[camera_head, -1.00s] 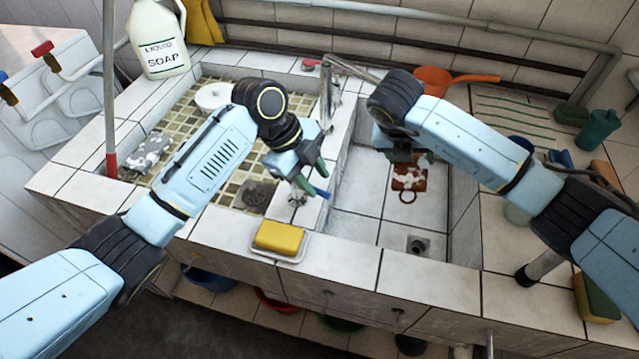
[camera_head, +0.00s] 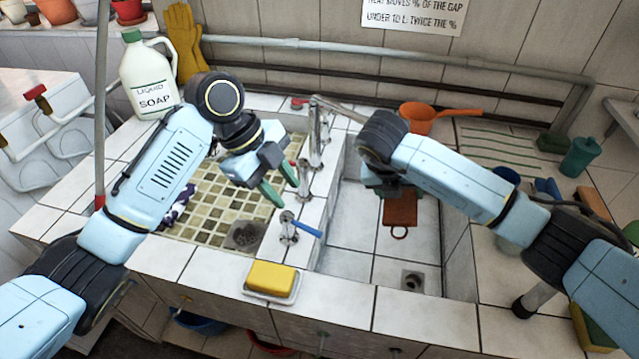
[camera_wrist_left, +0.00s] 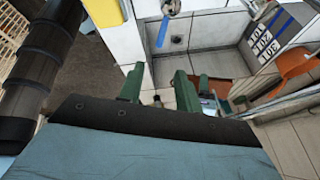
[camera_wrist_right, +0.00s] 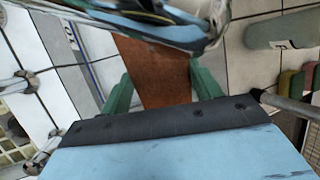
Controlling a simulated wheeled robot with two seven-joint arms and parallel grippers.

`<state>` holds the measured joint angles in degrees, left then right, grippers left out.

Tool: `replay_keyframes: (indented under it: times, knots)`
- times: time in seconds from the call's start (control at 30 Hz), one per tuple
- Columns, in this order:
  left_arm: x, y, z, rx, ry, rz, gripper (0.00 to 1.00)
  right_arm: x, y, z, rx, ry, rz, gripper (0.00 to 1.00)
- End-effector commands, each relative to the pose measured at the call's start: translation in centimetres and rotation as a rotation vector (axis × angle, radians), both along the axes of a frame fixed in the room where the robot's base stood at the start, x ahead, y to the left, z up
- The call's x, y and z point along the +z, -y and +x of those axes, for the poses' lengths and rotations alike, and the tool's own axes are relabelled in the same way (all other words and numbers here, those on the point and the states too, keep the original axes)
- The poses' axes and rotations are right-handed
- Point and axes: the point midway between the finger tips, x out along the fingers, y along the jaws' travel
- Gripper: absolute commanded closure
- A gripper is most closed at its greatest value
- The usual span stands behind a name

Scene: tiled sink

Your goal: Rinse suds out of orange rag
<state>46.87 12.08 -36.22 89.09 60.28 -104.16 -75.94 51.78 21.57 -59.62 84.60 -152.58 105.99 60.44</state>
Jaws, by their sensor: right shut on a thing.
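The orange rag (camera_head: 400,208) hangs in the right basin below my right gripper (camera_head: 390,190), which is shut on its upper part. No white suds show on the visible face. In the right wrist view the rag (camera_wrist_right: 155,75) lies between the green fingers. A metal faucet (camera_head: 316,135) stands on the divider between the basins; I cannot tell if water runs. A tap with a blue handle (camera_head: 305,227) sits on the divider's front end. My left gripper (camera_head: 281,186) is open and empty, just above and left of this tap.
A yellow sponge (camera_head: 271,277) lies in a dish on the front ledge. A soap jug (camera_head: 150,80) stands back left. An orange dipper (camera_head: 420,115) rests behind the right basin. A purple-and-white cloth (camera_head: 180,205) lies in the tiled left basin. The right basin's front is clear around its drain (camera_head: 412,280).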

Motion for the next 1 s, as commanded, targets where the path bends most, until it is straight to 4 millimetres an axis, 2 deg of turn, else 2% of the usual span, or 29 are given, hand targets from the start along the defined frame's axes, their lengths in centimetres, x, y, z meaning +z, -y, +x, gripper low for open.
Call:
replay_keyframes:
  times: [0.43,0.7,0.87,1.0]
  knots:
    - [0.0,0.0,0.0,0.000,0.000,0.000,0.66,0.0,0.0,0.0,0.000,0.000,0.000,0.60]
    - [-0.2,-0.1,0.0,0.003,0.002,-0.002,1.00,0.0,0.0,0.0,0.000,0.000,0.000,0.60]
    - [-1.7,-1.6,-0.6,0.052,0.031,-0.038,1.00,0.0,0.0,0.0,0.000,0.000,0.000,0.60]
    - [-3.6,-3.6,-2.2,0.121,0.085,-0.100,1.00,0.0,0.0,0.0,0.000,0.000,0.000,0.60]
